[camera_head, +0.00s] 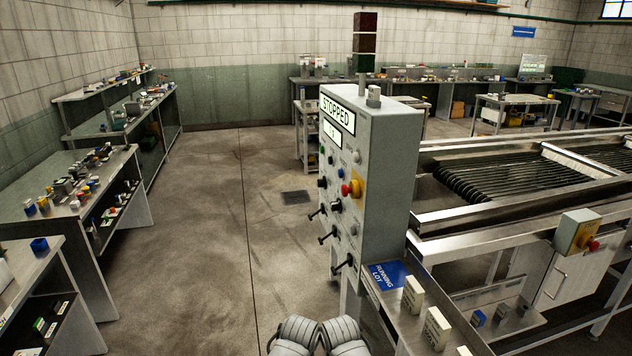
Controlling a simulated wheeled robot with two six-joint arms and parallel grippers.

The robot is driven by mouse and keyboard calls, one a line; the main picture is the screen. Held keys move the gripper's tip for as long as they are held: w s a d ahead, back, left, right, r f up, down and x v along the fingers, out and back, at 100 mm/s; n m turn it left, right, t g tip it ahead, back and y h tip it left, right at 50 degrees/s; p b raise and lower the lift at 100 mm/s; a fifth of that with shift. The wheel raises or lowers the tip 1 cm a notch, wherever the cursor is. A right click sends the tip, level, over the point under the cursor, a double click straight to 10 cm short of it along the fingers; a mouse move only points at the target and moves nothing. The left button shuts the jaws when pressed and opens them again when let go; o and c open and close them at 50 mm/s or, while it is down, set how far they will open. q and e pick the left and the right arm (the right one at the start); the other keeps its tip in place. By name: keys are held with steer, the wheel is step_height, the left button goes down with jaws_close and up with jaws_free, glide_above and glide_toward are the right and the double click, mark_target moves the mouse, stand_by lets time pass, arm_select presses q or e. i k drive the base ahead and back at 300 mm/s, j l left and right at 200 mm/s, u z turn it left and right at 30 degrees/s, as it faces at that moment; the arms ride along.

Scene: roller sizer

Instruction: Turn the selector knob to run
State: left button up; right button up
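The grey control cabinet (385,165) stands upright right of the middle, its control face turned to the left and seen at a steep angle. Its upper display (337,113) reads STOPPED. Black knobs (336,205) and (322,183) sit on the face near a red mushroom button on yellow (350,189). I cannot tell which is the selector knob or where it points. Several black handles stick out lower down, one of them a T-shaped handle (328,237). Two grey ribbed parts of mine show at the bottom edge, apart from the cabinet. No gripper fingers show.
A roller machine (540,175) with metal rails stands to the right. A ledge below the cabinet holds a blue RUNNING LOT label (388,275) and pale blocks (412,294). Benches with parts line the left. The floor (215,240) left of the cabinet is clear.

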mark_target(321, 183)
steer(key=i+j, duration=0.45)
steer(key=i, duration=0.25)
steer(key=i+j+z, duration=0.1)
steer(key=i+j, duration=0.4)
steer(key=i, duration=0.2)
steer(key=i+j, duration=0.5)
steer(key=i, duration=0.2)
steer(key=z, duration=0.05)
